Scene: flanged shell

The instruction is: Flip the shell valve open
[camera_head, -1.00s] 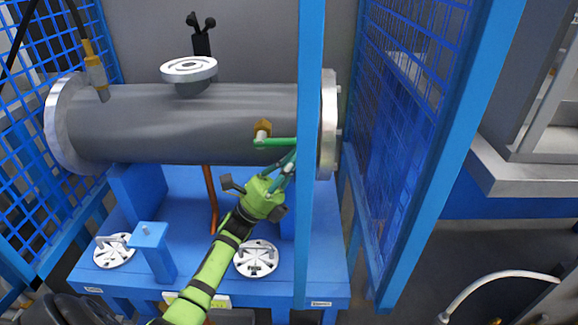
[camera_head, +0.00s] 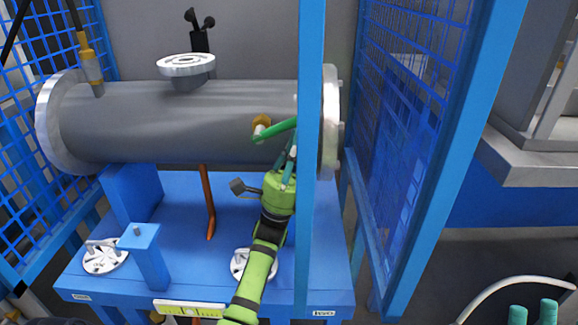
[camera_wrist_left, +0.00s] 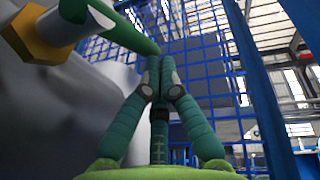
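The valve on the front of the grey shell (camera_head: 180,122) has a brass fitting (camera_head: 262,121) and a green lever (camera_head: 277,131). The lever slants up to the right, and its far end is by the blue post. In the left wrist view the lever (camera_wrist_left: 112,28) runs from the brass nut (camera_wrist_left: 38,38) to the fingertips. My left gripper (camera_head: 294,152) is below the lever's free end, partly hidden by the post. Its fingers (camera_wrist_left: 160,62) are closed together against or just under the lever end; contact is unclear. My right gripper (camera_head: 532,312) shows two separated fingertips at bottom right.
A blue frame post (camera_head: 311,200) stands in front of the shell's right end. Blue mesh panels (camera_head: 405,120) flank both sides. A blue pedestal (camera_head: 145,258) and round white flanged covers (camera_head: 105,258) sit on the blue base. A white flange (camera_head: 186,64) tops the shell.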

